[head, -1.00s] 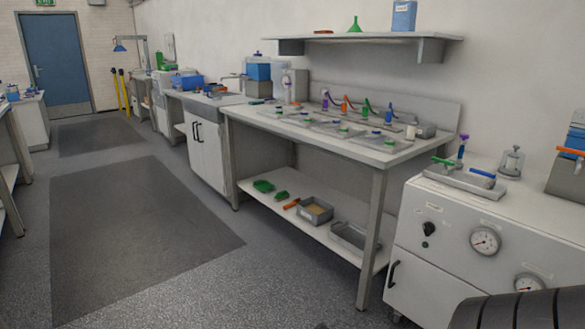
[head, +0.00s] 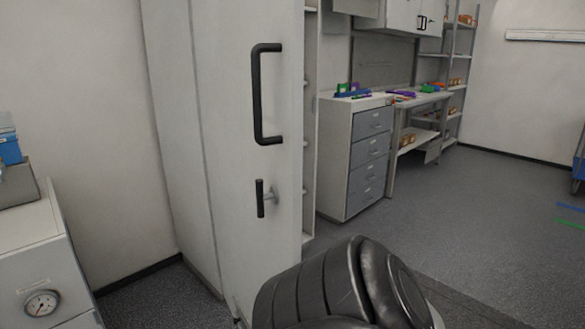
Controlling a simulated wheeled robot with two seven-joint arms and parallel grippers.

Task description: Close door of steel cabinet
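The steel cabinet (head: 183,140) is tall and pale grey, left of centre in the head view. Its door (head: 228,120) stands open, its face with a long black handle (head: 257,95) and a smaller black latch handle (head: 261,198) turned to me. A narrow strip of the shelved interior (head: 309,150) shows past the door's right edge. Most of the inside is hidden by the door. A black ribbed part of my arm fills the bottom centre, in front of the door's lower end. Neither gripper is in view.
A grey drawer unit (head: 357,155) stands right of the cabinet, then a workbench (head: 425,102) and a shelf rack (head: 460,80). Open floor (head: 470,215) lies to the right.

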